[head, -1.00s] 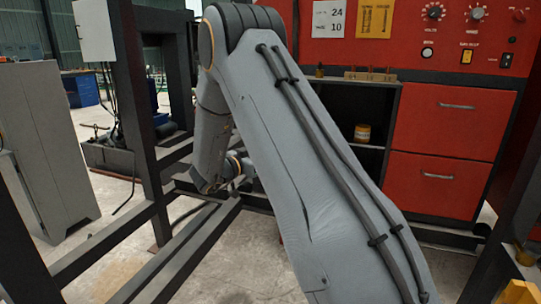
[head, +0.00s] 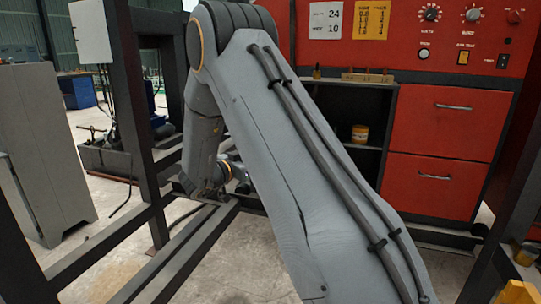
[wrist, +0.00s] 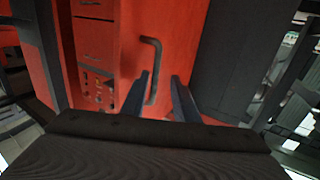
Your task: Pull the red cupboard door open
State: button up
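The red cupboard door (wrist: 175,28) fills the middle of the wrist view. A dark bar handle (wrist: 153,60) with a bent end is on it. My gripper (wrist: 160,76) is open, and its two dark fingers point at the door. In the picture the handle lies between the fingers, nearer the left one. I cannot tell whether either finger touches it. The door looks shut. In the head view my arm hides the gripper, and I cannot make out the door or handle there.
Red drawers (head: 447,122) and a control panel (head: 440,35) stand at the right. An open dark shelf holds a small yellow-and-white can (head: 360,134). Dark steel frame beams (head: 150,130) run close by on the left. A grey cabinet (head: 45,140) stands at far left.

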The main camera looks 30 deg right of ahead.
jog(key=shift+v, duration=2.75)
jog(key=w+a+r+n+t+y+p, duration=0.2)
jog(key=w+a+n+t+y, duration=0.15)
jog(key=t+y, duration=0.2)
jog(key=s+a+f+n+y+p, duration=0.25)
jog(key=s+a+n+y, duration=0.3)
jog(key=a+y, duration=0.4)
jog(key=s+f+n+g+y+p, duration=0.2)
jog(key=s+n+g, duration=0.3)
jog(key=s, duration=2.8)
jog(key=f+g+p, duration=0.1)
jog(key=g, duration=0.4)
jog(key=shift+d+n+g, duration=0.3)
jog(key=shift+d+g, duration=0.05)
jog(key=shift+d, duration=0.05)
